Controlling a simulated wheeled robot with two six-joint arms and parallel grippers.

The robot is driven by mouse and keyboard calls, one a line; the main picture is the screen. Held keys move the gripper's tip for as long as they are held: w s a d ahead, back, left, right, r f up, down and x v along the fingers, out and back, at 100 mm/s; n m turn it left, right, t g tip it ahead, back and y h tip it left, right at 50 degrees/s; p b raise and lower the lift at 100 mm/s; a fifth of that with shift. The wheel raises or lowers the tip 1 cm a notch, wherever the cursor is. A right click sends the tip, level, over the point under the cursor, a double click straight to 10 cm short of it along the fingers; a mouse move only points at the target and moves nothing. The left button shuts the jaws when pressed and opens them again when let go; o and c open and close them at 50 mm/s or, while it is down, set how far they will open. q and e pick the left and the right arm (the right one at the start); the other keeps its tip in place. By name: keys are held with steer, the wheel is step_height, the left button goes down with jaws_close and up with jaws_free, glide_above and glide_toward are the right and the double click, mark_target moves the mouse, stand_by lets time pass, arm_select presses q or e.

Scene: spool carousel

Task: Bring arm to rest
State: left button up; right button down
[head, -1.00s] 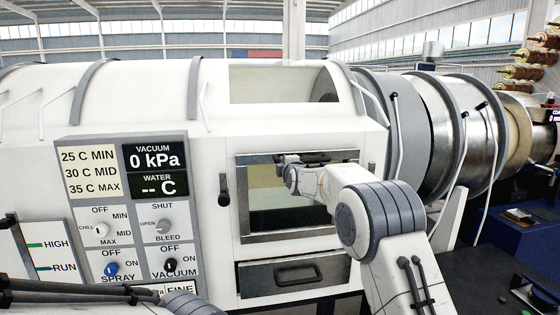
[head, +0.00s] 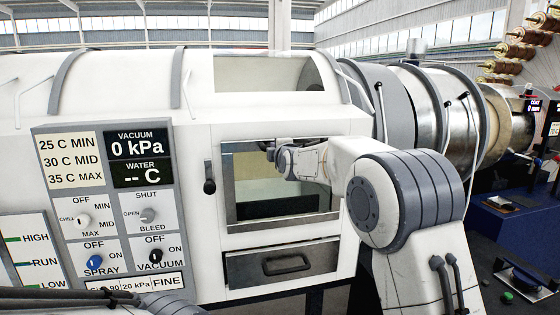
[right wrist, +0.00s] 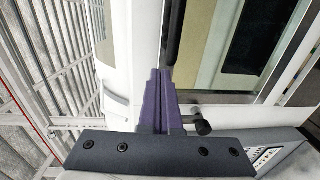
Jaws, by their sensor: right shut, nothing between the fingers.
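My right arm reaches in from the right in the head view, across the front of the white vacuum tank. My right gripper (head: 268,148) is small and partly hidden by its wrist, in front of the upper part of the tank's framed window (head: 285,205). In the right wrist view its purple fingers (right wrist: 158,95) are together with nothing between them. The window frame and pale wall lie beyond them; I cannot tell whether they touch. Part of my left arm shows at the bottom left of the head view, its gripper out of view.
The control panel (head: 105,205) shows 0 kPa vacuum and no water reading. A black handle (head: 209,178) stands left of the window and a drawer (head: 283,264) sits below it. Metal cylinders (head: 445,110) and a spool rack (head: 520,50) are at right.

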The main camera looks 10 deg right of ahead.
steer(key=s+a+f+m+g+y+b, duration=0.1)
steer(key=s+a+f+m+g, duration=0.15)
steer(key=s+f, duration=0.55)
steer(key=s+a+f+m+g+b, duration=0.15)
steer(key=s+a+f+g, duration=0.25)
steer(key=s, duration=0.7)
steer(key=s+a+f+m+g+y+b, duration=0.1)
steer(key=s+a+f+m+g, duration=0.2)
steer(key=s+f, duration=0.5)
steer(key=s+d+f+m+g+h, duration=0.1)
steer(key=s+d+f+g, duration=0.1)
steer(key=s, duration=0.7)
steer(key=s+d+f+m+g+h+b, duration=0.1)
steer(key=s+d+f+m+g, duration=0.1)
steer(key=s+f, duration=0.3)
steer(key=s+d+f+m+g+h, duration=0.1)
steer(key=s+d+f+m+g, duration=0.1)
steer(key=s, duration=1.1)
steer(key=shift+s+f+g, duration=0.4)
steer(key=shift+f+g, duration=0.25)
steer(key=shift+f, duration=0.25)
steer(key=shift+a, duration=0.1)
